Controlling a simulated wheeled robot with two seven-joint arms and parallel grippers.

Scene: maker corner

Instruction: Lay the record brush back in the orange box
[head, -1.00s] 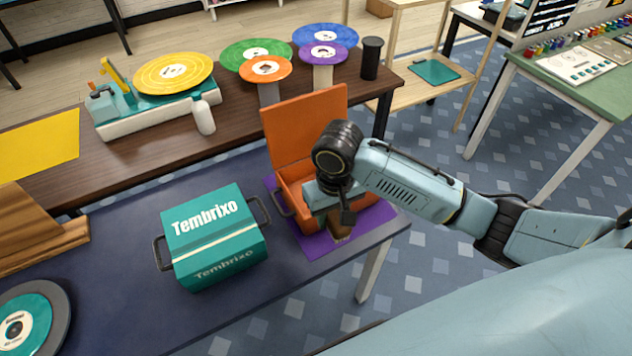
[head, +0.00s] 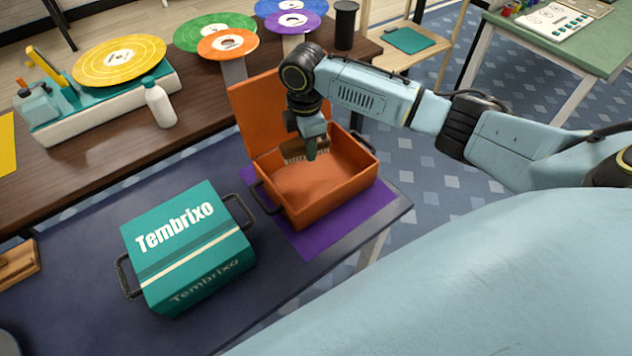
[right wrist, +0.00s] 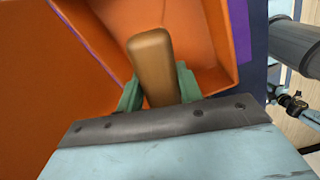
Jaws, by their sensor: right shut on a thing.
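The orange box (head: 345,181) stands open on the purple mat (head: 312,240), its lid tilted up at the back left. My right gripper (head: 311,152) is over the box, toward its back-left side by the lid. It is shut on the record brush (head: 294,150), which has a brown wooden body and pale bristles facing down. In the right wrist view the brush (right wrist: 152,62) lies between the two green fingers, with the orange box (right wrist: 205,40) behind it. I cannot tell whether the bristles touch the box floor. The left gripper is not in view.
A closed teal Tembrixo box (head: 190,245) with dark handles stands left of the orange box. Behind is a brown bench with a record player (head: 100,100), a white bottle (head: 160,104), records on stands and a black cylinder (head: 345,25).

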